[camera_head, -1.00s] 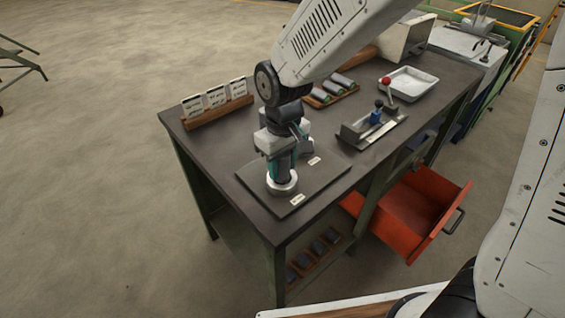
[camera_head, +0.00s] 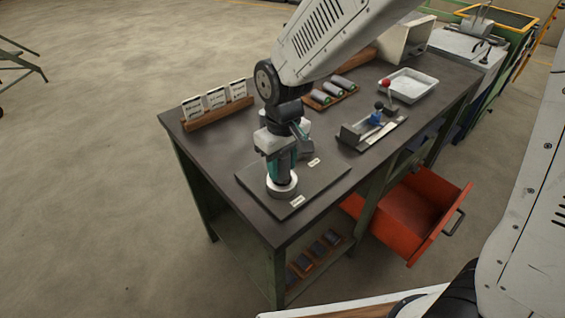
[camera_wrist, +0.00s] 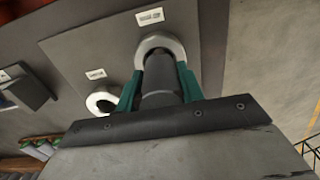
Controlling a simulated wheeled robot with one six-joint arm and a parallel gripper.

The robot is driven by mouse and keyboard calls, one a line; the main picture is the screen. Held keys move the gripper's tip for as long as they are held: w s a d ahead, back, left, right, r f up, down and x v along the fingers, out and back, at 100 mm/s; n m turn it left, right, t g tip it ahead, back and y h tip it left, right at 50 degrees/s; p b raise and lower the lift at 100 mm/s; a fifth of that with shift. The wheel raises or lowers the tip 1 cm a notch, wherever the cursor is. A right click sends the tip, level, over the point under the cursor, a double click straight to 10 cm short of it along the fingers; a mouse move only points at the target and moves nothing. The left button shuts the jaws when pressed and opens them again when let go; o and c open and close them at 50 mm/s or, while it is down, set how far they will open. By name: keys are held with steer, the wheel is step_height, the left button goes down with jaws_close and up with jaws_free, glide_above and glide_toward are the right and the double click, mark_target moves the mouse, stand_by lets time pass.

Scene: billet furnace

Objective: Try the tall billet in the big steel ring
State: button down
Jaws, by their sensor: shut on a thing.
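My gripper (camera_head: 281,172) points down with its teal fingers shut on a dark cylindrical billet, the tall billet (camera_wrist: 160,82). The big steel ring (camera_head: 281,190) lies on a dark plate (camera_head: 252,182) directly below the fingers. In the wrist view, the big ring (camera_wrist: 172,43) arcs around the far end of the billet, which sits at its opening. How deep the billet is in the ring is hidden. A smaller pale ring (camera_wrist: 102,101) lies apart on the same plate beside a label; in the head view my gripper hides it.
A card stand (camera_head: 217,103) is at the back left of the bench. A wooden rack of billets (camera_head: 332,93), a white tray (camera_head: 408,86) and a lever fixture (camera_head: 372,130) stand to the right. A red drawer (camera_head: 408,215) hangs open. More billets lie on the lower shelf (camera_head: 316,254).

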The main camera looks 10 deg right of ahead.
steer(key=shift+f, duration=0.35)
stand_by(1.6)
steer(key=shift+r, duration=2.15)
steer(key=shift+d, duration=0.1)
